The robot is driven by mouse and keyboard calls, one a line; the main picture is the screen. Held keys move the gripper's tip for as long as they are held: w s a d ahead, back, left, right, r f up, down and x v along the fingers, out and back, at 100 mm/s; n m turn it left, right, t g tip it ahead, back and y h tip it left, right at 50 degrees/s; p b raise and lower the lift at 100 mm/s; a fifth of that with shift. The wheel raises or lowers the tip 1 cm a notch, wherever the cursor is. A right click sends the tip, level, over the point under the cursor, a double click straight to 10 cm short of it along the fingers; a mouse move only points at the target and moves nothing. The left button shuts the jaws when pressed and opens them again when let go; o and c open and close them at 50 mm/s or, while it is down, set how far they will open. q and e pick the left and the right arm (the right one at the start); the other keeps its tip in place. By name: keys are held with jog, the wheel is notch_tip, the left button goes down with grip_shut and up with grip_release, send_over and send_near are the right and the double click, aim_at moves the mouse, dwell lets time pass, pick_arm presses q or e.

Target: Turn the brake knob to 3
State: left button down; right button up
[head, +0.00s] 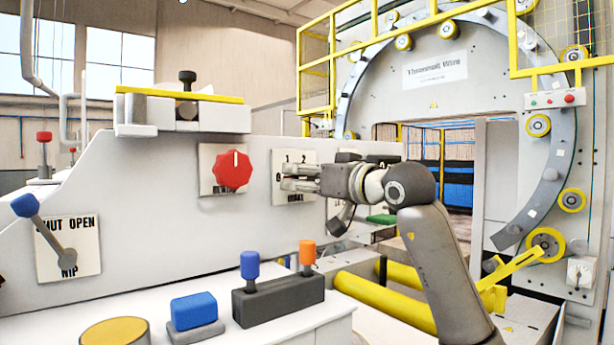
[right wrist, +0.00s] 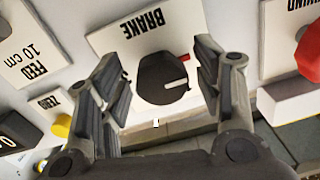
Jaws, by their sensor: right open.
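The brake plate (head: 281,196) is a white label on the grey machine panel, with 1 and 2 along its top and 0 at its left. In the right wrist view the brake plate (right wrist: 115,38) appears upside down. There the round black brake knob (right wrist: 155,75) has a white pointer line toward the picture's right. My right gripper (head: 288,178) is in front of the plate and hides the knob in the head view. Its open fingers (right wrist: 154,68) stand either side of the knob; contact cannot be told. My left gripper is not in view.
A red knob (head: 232,170) sits on the plate to the left. A blue-handled nip lever (head: 40,222) is at far left. Blue and orange levers (head: 278,285) stand on the lower ledge. A feed plate (right wrist: 25,50) is beside the brake plate.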

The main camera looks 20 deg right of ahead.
jog(key=c, duration=1)
